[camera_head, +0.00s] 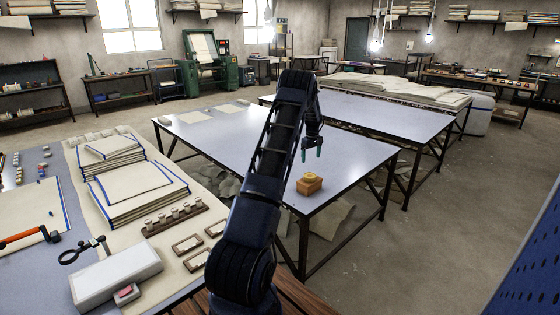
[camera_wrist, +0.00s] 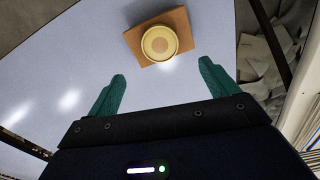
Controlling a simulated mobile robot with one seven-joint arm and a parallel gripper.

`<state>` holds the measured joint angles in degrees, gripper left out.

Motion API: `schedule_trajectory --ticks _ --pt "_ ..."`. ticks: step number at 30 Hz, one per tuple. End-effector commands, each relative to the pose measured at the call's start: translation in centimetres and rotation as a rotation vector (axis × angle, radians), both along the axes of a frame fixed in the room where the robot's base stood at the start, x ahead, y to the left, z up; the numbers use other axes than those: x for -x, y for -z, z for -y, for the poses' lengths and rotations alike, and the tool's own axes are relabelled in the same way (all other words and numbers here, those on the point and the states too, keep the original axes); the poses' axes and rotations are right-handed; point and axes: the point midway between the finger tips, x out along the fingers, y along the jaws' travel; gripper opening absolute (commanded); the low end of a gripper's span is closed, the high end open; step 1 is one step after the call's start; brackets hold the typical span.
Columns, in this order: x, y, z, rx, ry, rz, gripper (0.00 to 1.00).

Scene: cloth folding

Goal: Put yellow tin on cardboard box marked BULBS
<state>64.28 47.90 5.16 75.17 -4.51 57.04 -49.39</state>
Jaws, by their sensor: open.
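The yellow tin (camera_head: 311,176) sits on top of a small brown cardboard box (camera_head: 309,187) near the front corner of the pale blue table. In the wrist view the round tin (camera_wrist: 159,43) rests on the box (camera_wrist: 133,41), within its top face. No BULBS marking can be read in either view. My gripper (camera_head: 312,147) is open and empty, above the table and a little behind and above the tin. In the wrist view its green fingers (camera_wrist: 162,86) are spread apart, and the tin lies beyond their tips, not between them.
A left table holds stacked cloth (camera_head: 140,190), a magnifier (camera_head: 85,250) and a white case (camera_head: 115,275). Another table (camera_head: 375,115) stands behind.

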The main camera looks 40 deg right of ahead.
Motion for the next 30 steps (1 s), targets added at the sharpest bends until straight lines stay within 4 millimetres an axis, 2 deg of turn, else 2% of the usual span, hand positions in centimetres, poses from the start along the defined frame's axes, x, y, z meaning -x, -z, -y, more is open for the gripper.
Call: schedule_trajectory --ticks 4,6,8,11,15,21,25,30 --pt "-0.2 -0.3 -0.2 0.001 -0.001 0.001 0.86" --pt "-0.8 -1.0 -0.8 0.005 -0.005 0.002 0.86" --pt "-1.7 -2.2 -1.9 0.011 -0.008 0.004 0.86" --pt "-3.8 -5.1 -4.9 0.025 -0.019 0.009 0.86" --pt "-6.9 -9.9 -10.5 0.048 -0.034 0.021 0.86" --pt "-9.8 -16.1 -19.1 0.077 -0.05 0.043 0.86" --pt "-10.9 -19.6 -24.9 0.093 -0.061 0.061 0.86" --pt "-11.2 -23.7 -32.4 0.11 -0.074 0.088 0.86"
